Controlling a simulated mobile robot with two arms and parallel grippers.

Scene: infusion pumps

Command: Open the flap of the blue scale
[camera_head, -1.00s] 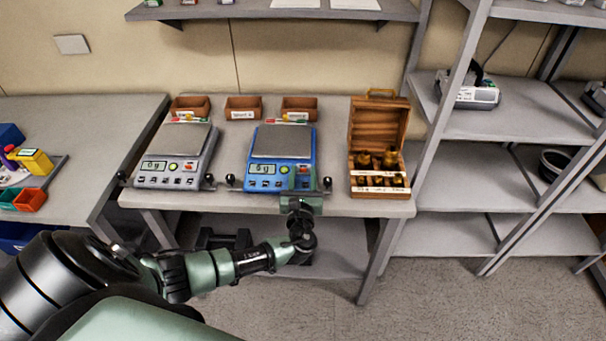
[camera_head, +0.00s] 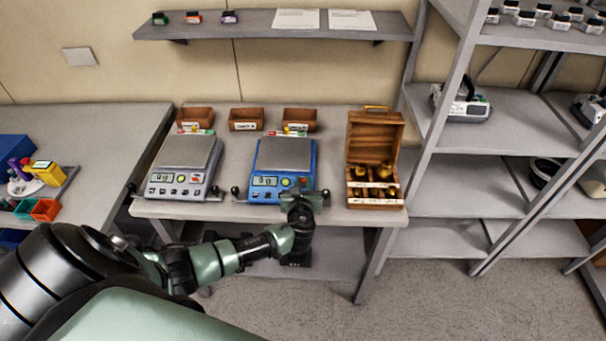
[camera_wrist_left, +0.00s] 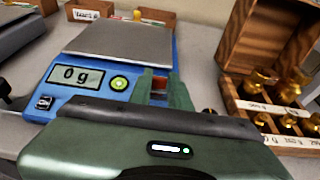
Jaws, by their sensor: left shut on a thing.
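The blue scale (camera_head: 256,184) stands on the middle table, with a grey pan on top and a lit display. In the left wrist view the blue scale (camera_wrist_left: 35,99) reads 0 g, beside a round green-yellow button. My left gripper (camera_head: 300,187) is at its front right corner. In the left wrist view my left gripper's green fingers (camera_wrist_left: 158,88) are close together at the scale's front, with a small red patch between them. It is shut on a part there that the fingers mostly hide. I cannot make out the flap itself. My right gripper is not in view.
A grey scale (camera_head: 175,186) stands to the left. An open wooden box (camera_head: 375,135) of brass weights stands close on the right. Small brown bins (camera_head: 246,119) line the table's back. Black knobs (camera_head: 235,191) stick out beside the blue scale's front.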

